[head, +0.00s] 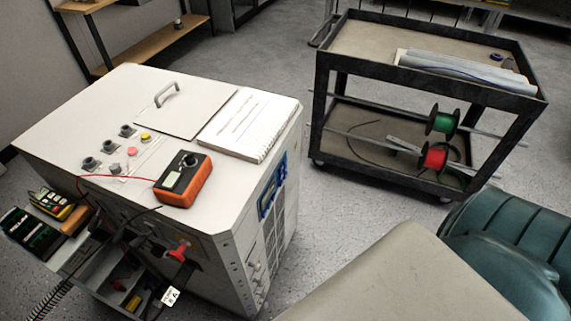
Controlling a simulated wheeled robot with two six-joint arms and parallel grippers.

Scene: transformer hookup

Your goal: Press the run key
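A light grey cabinet (80,117) stands at the left. Its top carries three black posts or knobs, a pink button (132,151) and a yellow button (145,137). A blue-framed panel (272,191) is on its right side face. A small yellow and black handheld device (50,204) lies at the far left. An orange multimeter (183,180) with a dark dial sits on the cabinet's top front edge. No key is legible as the run key, so I cannot tell which it is. Neither gripper shows in the head view.
A notebook (247,124) and a handled lid (160,112) are on the cabinet top. An open drawer or tray (72,266) with tools and leads juts out at the lower left. A dark cart (395,71) holds rolled sheets and wire spools. Grey floor (260,60) is clear between them.

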